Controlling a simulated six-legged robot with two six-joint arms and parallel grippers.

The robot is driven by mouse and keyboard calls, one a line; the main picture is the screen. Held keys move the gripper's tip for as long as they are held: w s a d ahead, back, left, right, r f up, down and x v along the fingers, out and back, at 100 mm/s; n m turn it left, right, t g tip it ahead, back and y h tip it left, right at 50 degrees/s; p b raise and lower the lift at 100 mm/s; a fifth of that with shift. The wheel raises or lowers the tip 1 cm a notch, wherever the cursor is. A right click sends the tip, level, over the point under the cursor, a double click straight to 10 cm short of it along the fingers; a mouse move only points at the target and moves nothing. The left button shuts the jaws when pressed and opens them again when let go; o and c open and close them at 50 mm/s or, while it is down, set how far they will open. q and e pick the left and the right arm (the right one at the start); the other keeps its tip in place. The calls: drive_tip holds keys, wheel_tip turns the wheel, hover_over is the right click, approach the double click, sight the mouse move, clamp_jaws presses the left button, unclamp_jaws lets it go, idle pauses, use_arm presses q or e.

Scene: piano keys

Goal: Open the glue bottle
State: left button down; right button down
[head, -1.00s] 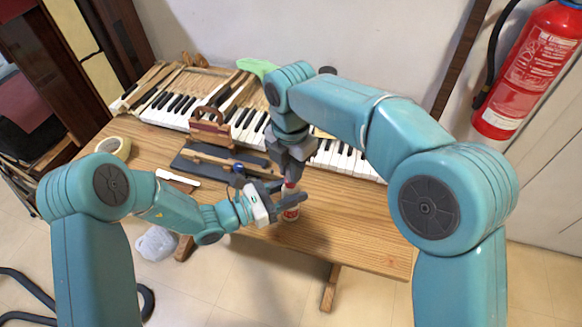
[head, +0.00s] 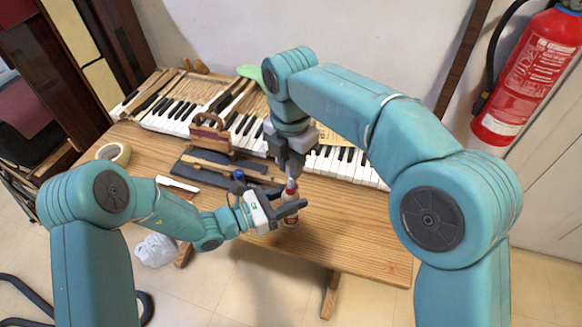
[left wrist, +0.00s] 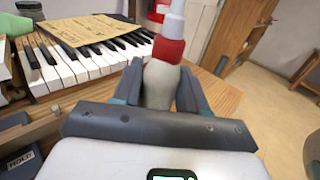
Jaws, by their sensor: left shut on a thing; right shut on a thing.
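The glue bottle (head: 290,215) is white with a red collar and stands near the table's front edge. It also shows in the left wrist view (left wrist: 158,85), with its red collar (left wrist: 166,50) and pale nozzle (left wrist: 174,20) running to the top edge. My left gripper (head: 289,205) is shut around the bottle's body, below the collar. My right gripper (head: 291,174) points down directly above the bottle and is shut on the bottle's cap at the tip. The cap is mostly hidden by the fingers, so I cannot tell whether it is apart from the nozzle.
The piano keyboard (head: 345,163) lies along the back of the wooden table (head: 345,225). A dark tray (head: 205,170) with tools lies to the left, near a tape roll (head: 115,153). A fire extinguisher (head: 530,85) hangs at the right. The table's right side is clear.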

wheel_tip(320, 180, up, 2)
drive_tip(key=shift+r, duration=0.1)
use_arm(q)
drive_tip(key=c, duration=0.5)
unclamp_jaws()
